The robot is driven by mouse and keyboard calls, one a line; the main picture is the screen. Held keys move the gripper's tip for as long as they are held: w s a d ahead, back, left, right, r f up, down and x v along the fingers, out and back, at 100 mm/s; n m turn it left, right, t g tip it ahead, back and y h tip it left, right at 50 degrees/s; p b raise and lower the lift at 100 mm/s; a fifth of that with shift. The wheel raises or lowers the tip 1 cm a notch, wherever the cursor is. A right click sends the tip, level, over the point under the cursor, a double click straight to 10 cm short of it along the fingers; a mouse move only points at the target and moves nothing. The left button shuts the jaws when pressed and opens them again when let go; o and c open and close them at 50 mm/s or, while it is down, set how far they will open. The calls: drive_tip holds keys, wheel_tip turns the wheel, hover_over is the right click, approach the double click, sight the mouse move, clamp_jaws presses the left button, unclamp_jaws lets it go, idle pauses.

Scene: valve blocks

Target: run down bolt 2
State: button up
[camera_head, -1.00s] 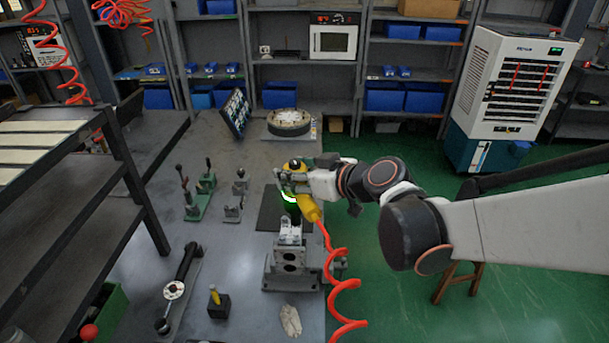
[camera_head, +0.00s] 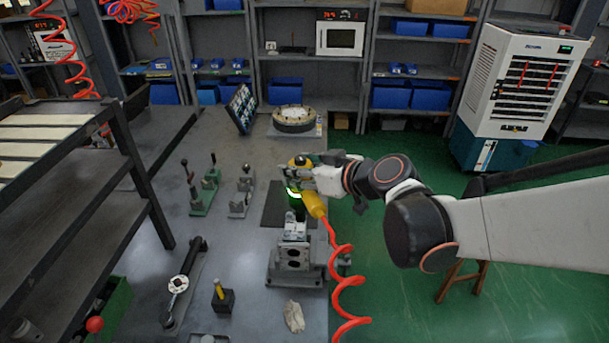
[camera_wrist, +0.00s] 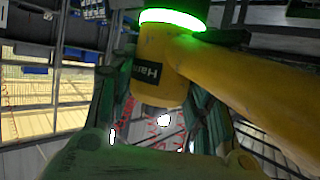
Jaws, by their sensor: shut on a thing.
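My gripper (camera_head: 305,172) is shut on a yellow nutrunner (camera_head: 314,205) with a glowing green ring. In the wrist view the yellow tool body (camera_wrist: 160,62) sits between my gripper's fingers (camera_wrist: 160,115). The tool stands upright above the grey valve block (camera_head: 293,256) on the bench. The tool's lower end is close over the block's top; whether it touches a bolt I cannot tell. Bolt 2 is not distinguishable. A red coiled hose (camera_head: 345,265) hangs from the tool's handle.
A white glove (camera_head: 293,316) lies in front of the block. A dark block with a yellow pin (camera_head: 222,298), a torque wrench-like tool (camera_head: 182,285) and toggle clamps (camera_head: 205,190) stand to the left. A round flange (camera_head: 293,118) sits behind.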

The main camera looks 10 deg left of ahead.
drive_tip(key=shift+w+r, duration=0.1)
drive_tip(key=shift+r, duration=0.05)
idle(0.3)
drive_tip(key=w+a+r+p, duration=0.4)
drive_tip(key=w+r, duration=0.3)
drive_tip(key=shift+a, duration=0.15)
wheel_tip(320, 180, down, 7)
drive_tip(key=b, duration=0.1)
drive_tip(key=shift+b, duration=0.4)
idle(0.6)
idle(0.3)
